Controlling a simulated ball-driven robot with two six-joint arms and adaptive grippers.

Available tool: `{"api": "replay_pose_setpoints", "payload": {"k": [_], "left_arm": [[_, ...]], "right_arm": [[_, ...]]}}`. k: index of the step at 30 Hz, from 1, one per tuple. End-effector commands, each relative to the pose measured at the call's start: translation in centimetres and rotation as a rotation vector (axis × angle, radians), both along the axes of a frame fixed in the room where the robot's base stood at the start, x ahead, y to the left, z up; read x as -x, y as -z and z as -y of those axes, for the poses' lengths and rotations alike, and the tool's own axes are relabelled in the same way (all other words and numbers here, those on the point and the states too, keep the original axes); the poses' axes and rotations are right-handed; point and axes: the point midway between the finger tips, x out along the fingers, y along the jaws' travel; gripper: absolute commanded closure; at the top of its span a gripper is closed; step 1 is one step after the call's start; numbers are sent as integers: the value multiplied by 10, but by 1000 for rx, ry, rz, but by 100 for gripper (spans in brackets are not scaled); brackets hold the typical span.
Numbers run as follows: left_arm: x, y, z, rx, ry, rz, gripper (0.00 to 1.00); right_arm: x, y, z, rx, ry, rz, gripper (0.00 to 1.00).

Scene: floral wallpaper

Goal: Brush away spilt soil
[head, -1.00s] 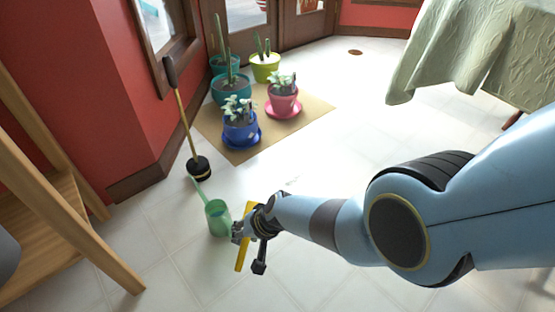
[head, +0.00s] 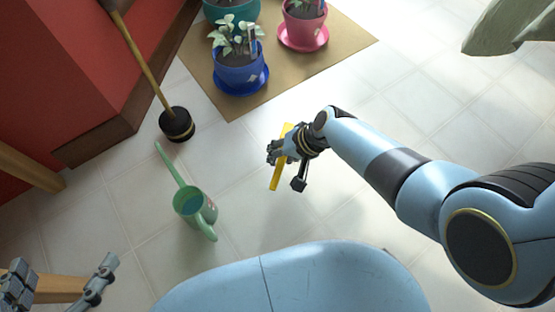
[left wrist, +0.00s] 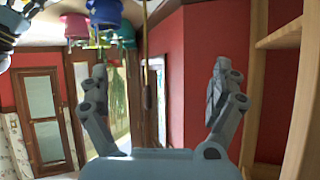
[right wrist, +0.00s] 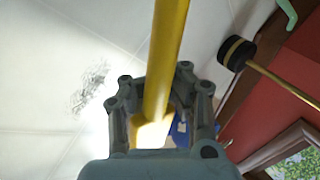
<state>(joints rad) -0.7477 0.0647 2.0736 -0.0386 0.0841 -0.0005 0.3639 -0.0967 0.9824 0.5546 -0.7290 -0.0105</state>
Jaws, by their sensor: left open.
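A small patch of dark soil (right wrist: 90,88) lies on the pale floor in the right wrist view. I cannot make it out in the head view. My right gripper (head: 279,154) is above the floor, shut around a yellow bar-shaped tool (head: 275,178). The yellow tool (right wrist: 166,55) runs up between the fingers in the right wrist view, and its working end is not clear. My left gripper (head: 62,284) is open and empty at the lower left of the head view. Its two fingers stand apart in the left wrist view (left wrist: 158,95).
A green watering can (head: 190,204) stands on the floor left of my right gripper. A long-handled tool with a black head (head: 176,124) leans by the red wall. Potted plants, including a blue pot (head: 238,76), stand on a tan mat (head: 335,45). A tablecloth (head: 495,28) hangs at upper right.

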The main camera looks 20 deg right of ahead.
Motion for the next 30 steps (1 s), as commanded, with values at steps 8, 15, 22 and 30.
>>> {"api": "replay_pose_setpoints", "payload": {"k": [8, 15, 22, 30], "left_arm": [[-19, -19, 2, 3, 10, 106, 5], [-47, -48, 5, 2, 25, 248, 5], [-70, -79, 9, 2, 40, 386, 5], [-91, -117, 13, 2, 58, 547, 5]], "right_arm": [[0, 4, 1, -1, 0, 0, 100], [0, 11, 1, 0, 1, 0, 100], [0, 16, 1, 0, 1, 0, 100], [0, 23, 1, 0, 1, 0, 100]]}}
